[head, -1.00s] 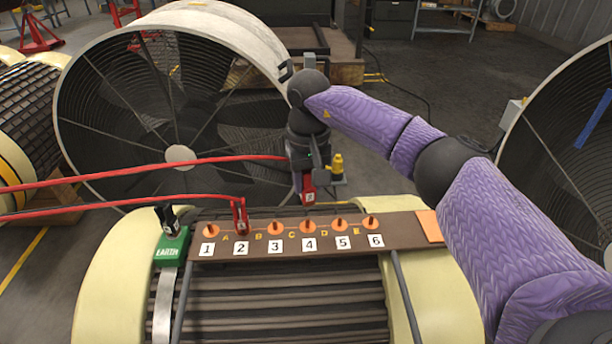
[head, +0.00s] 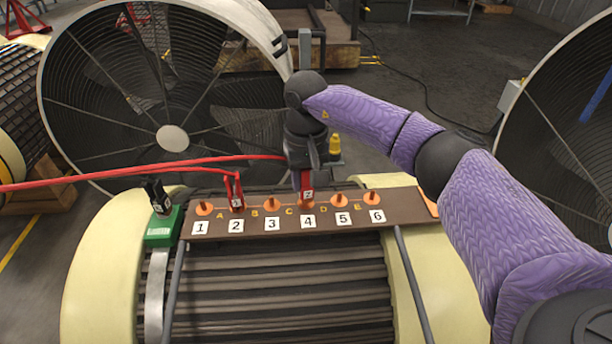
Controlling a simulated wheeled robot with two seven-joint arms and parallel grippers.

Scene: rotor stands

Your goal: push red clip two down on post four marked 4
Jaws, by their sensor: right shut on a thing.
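The brown terminal board (head: 290,232) carries a row of orange-based posts above labels 1 to 6. My right gripper (head: 306,178) points down over post four and is shut on red clip two (head: 307,196), which bears a small white tag. The clip is upright at post four, above the label 4 (head: 308,221), and hides that post. Whether it is fully seated I cannot tell. Another red clip (head: 236,195) sits on post two, above the label 2. My left gripper is not in view.
Red cables (head: 120,175) run in from the left to the clips. A black clip (head: 157,196) stands on the green earth block (head: 163,228) at the board's left. Posts five (head: 339,200) and six (head: 372,198) are bare. A large fan (head: 172,138) stands behind.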

